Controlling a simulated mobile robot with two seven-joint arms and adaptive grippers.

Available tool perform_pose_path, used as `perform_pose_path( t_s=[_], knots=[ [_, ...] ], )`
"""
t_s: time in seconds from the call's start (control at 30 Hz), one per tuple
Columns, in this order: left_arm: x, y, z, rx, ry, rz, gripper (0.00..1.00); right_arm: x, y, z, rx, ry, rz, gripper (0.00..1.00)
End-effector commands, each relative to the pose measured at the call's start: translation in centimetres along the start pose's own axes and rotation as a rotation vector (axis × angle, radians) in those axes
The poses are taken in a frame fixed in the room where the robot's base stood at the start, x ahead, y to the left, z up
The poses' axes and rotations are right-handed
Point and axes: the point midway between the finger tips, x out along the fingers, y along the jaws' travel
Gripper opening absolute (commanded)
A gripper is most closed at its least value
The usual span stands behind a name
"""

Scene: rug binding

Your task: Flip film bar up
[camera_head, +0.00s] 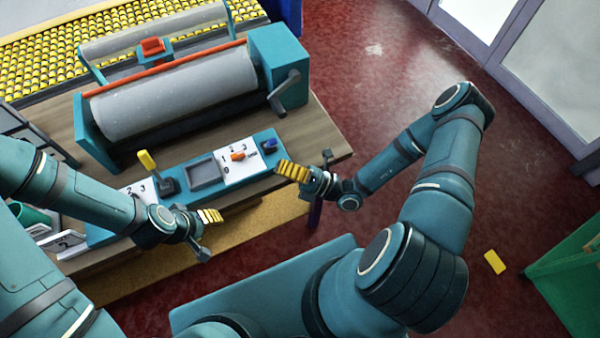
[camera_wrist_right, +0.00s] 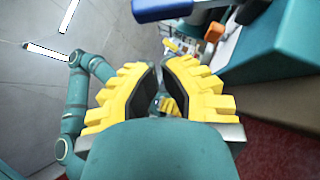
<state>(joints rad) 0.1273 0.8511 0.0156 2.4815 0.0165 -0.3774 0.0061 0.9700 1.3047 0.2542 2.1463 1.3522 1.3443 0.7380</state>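On the teal machine at the upper left, a long orange-red bar (camera_head: 195,61) runs along the upper back edge of a large grey roll (camera_head: 165,97). Behind it is a teal frame with a thinner grey crossbar (camera_head: 155,27) and a red block (camera_head: 152,45) at its middle. I cannot tell for certain which of these is the film bar. My right gripper (camera_head: 290,172) is at the right end of the control panel, well away from both bars. It is empty; its pads show a gap in the right wrist view (camera_wrist_right: 161,72). My left gripper (camera_head: 212,215) is in front of the panel; its fingers are seen side-on.
A dark crank (camera_head: 284,93) juts from the machine's right end. The teal panel (camera_head: 262,145) carries a yellow lever (camera_head: 148,161), a grey tray (camera_head: 205,171), an orange knob and a blue knob.

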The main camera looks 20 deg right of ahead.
Motion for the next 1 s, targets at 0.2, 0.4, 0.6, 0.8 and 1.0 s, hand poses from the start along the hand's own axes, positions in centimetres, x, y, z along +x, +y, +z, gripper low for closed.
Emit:
perform_pose_path(
  t_s=[0.2, 0.4, 0.6, 0.8, 1.0],
  knots=[
    [-0.2, 0.1, -0.1, 0.0, 0.001, 0.0, 0.46, 1.7, 0.0, 2.1, -0.006, -0.001, -0.002, 0.0],
    [-0.2, 0.1, -0.1, 0.0, 0.001, 0.0, 0.46, 2.2, 0.0, 2.5, -0.004, -0.001, -0.002, 0.0],
    [-0.2, 0.1, -0.1, 0.0, 0.001, 0.0, 0.46, 2.2, 0.0, 2.5, -0.004, -0.001, -0.002, 0.0],
    [-0.5, 0.2, -0.1, 0.0, 0.001, 0.0, 0.46, 2.3, 0.1, 2.6, 0.002, -0.001, -0.009, 0.0],
    [-1.5, 0.5, -0.3, -0.001, 0.002, 0.003, 0.46, 2.6, 0.3, 2.9, 0.033, -0.001, -0.04, 0.0]
  ],
)
